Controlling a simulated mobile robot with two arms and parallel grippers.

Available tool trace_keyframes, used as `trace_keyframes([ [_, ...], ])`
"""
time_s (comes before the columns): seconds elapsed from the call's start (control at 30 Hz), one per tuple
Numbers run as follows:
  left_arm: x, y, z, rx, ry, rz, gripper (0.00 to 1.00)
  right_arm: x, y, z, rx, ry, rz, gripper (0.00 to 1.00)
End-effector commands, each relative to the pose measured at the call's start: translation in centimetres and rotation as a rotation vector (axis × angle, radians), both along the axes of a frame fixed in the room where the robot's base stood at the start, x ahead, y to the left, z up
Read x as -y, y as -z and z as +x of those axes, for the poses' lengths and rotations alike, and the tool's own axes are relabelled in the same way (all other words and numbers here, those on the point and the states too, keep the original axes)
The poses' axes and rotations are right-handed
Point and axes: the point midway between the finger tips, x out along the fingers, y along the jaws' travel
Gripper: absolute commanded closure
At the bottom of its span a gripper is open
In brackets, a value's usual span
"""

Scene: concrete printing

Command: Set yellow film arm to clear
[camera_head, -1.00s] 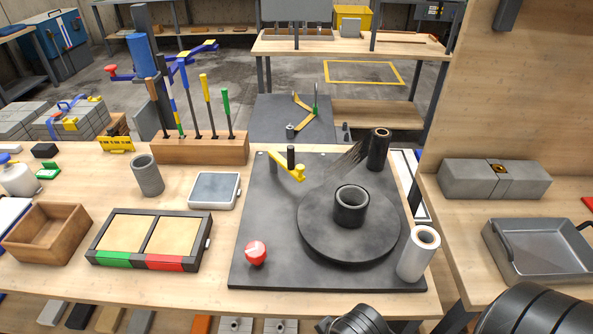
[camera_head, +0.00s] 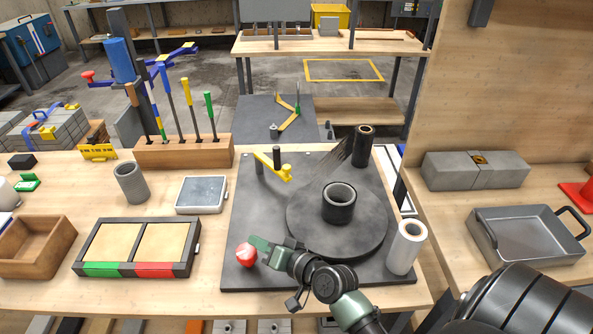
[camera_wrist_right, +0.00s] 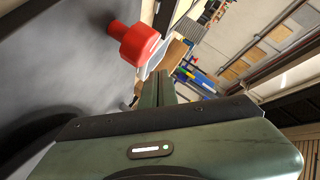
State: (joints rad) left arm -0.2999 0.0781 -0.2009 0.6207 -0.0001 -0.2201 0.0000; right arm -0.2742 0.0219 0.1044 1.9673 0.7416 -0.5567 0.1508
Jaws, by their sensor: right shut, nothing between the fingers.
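The yellow film arm (camera_head: 272,168) is on a post at the back left of the dark grey station plate (camera_head: 240,215), slanting toward the turntable. Grey film (camera_head: 335,168) stretches from near the black roller to the turntable side. The turntable (camera_head: 310,225) carries a dark ring (camera_head: 339,202). My right gripper (camera_head: 256,243) is low over the plate's front left, shut and empty, close beside the red knob (camera_head: 245,255). The knob (camera_wrist_right: 135,42) also shows in the right wrist view, beyond the fingers (camera_wrist_right: 158,88). I cannot tell whether they touch. My left gripper is not in view.
A black roller (camera_head: 363,146) stands behind the turntable and a white roll (camera_head: 406,247) at its front right. A two-panel green and red tray (camera_head: 86,245) and a grey pad (camera_head: 201,194) lie to the left. A metal pan (camera_head: 524,235) is at the right.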

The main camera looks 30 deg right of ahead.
Motion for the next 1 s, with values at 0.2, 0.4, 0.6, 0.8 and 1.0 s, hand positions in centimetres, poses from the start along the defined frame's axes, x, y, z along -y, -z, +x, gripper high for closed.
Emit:
trace_keyframes([
  [0.2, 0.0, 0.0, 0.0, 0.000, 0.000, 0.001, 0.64, 8.8, -2.6, 5.3, 0.212, 0.370, 0.364, 1.00],
  [0.4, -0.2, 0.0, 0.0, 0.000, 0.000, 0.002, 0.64, 14.9, -2.4, 6.1, 0.315, 0.611, 0.559, 1.00],
  [0.6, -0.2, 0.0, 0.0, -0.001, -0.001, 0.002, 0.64, 17.2, -1.9, 5.9, 0.347, 0.708, 0.630, 1.00],
  [0.8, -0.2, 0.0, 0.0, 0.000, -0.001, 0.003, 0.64, 17.5, -1.9, 5.9, 0.352, 0.719, 0.637, 1.00],
  [1.0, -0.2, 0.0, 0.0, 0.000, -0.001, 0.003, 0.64, 17.5, -2.0, 6.0, 0.352, 0.717, 0.635, 1.00],
])
